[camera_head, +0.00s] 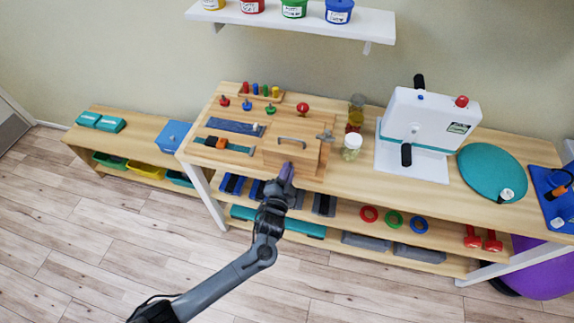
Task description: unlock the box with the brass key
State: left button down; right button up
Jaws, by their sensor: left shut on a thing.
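A light wooden box (308,155) with a grey handle (292,141) on its top stands at the front edge of the wooden table (352,182). My left gripper (286,171) is in front of the box's near face, at its left part. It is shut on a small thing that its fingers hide. I cannot make out the brass key or a keyhole, and cannot tell whether the gripper touches the box. A small grey metal piece (326,135) shows at the box's right back corner. My right gripper is not in view.
A wooden activity board with straps (236,127) and coloured knobs lies left of the box. Farther right are a white device (424,130) and a teal disc (492,171). A lower shelf (340,226) runs underneath.

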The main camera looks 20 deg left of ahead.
pick_arm(q)
jog(key=m+p, duration=0.3)
jog(key=m, duration=0.1)
jog(key=shift+r, duration=0.15)
jog(key=shift+f+m+p, duration=0.2)
jog(key=shift+m+p, duration=0.6)
jog(key=shift+m, duration=0.9)
jog(key=c, duration=1.3)
grip_release()
jog(key=s+d+p, duration=0.1)
jog(key=s, duration=0.9)
jog(key=shift+s+d+p, duration=0.15)
jog(key=shift+s+p, duration=0.2)
jog(key=shift+p, duration=0.05)
